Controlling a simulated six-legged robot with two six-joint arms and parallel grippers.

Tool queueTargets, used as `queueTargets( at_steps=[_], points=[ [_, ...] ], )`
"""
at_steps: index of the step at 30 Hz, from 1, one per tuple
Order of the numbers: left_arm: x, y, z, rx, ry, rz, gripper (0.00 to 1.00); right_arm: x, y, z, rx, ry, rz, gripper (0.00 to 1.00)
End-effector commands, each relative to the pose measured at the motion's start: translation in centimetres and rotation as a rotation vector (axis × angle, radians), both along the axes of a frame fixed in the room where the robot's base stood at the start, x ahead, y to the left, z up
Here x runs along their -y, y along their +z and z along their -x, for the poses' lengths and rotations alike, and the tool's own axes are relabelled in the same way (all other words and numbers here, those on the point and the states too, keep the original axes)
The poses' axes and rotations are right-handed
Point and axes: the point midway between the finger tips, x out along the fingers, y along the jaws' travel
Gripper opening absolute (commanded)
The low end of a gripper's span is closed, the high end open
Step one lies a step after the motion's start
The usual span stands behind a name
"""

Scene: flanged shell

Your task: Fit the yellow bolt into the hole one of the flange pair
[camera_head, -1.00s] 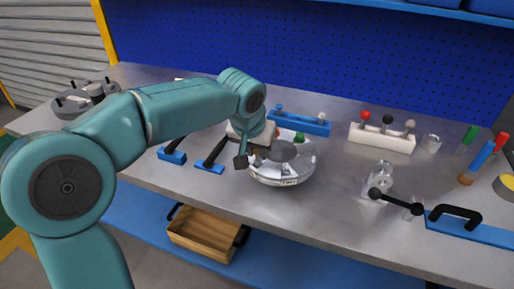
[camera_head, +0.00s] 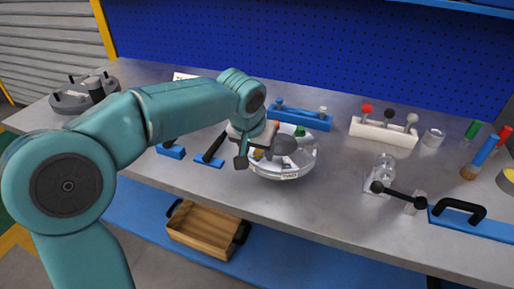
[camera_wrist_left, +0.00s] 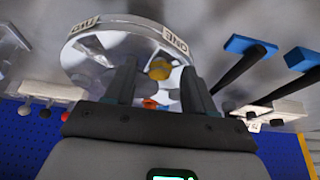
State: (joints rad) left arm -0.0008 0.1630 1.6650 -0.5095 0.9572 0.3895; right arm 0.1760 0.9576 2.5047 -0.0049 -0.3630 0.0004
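The round silver flange pair (camera_head: 283,170) stands on the bench in the middle of the head view, with a label on its front rim. It fills the top of the left wrist view (camera_wrist_left: 88,42), where labels, one reading ONE, show on its rim. The yellow bolt (camera_wrist_left: 160,68) is at the flange near the ONE label, between my left gripper's fingers (camera_wrist_left: 159,72). A gap shows on both sides of it, so the gripper looks open. How deep the bolt sits is hidden. In the head view my left gripper (camera_head: 256,150) is over the flange's left side. My right gripper is not in view.
A green piece (camera_head: 300,131) is at the flange's far side. A blue rack (camera_head: 300,117) and a white block with coloured knobs (camera_head: 383,133) stand behind. A clear fitting (camera_head: 384,172) and black-handled tools are to the right. A wooden tray (camera_head: 205,230) is below.

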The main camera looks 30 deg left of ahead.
Motion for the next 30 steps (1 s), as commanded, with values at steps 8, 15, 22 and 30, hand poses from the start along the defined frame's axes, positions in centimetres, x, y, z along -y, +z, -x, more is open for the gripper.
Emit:
queueTargets(
  at_steps=[8,15,22,30],
  points=[
    [0.0,0.0,0.0,-0.001,0.0,0.0,0.55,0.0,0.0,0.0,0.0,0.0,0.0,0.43],
    [0.3,3.3,1.2,0.004,0.0,0.0,0.55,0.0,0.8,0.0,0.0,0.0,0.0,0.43],
    [0.9,9.1,3.5,0.005,-0.002,0.001,0.55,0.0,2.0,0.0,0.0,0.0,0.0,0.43],
    [1.3,14.0,5.6,0.001,-0.001,0.0,0.55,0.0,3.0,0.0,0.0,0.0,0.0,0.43]
  ],
)
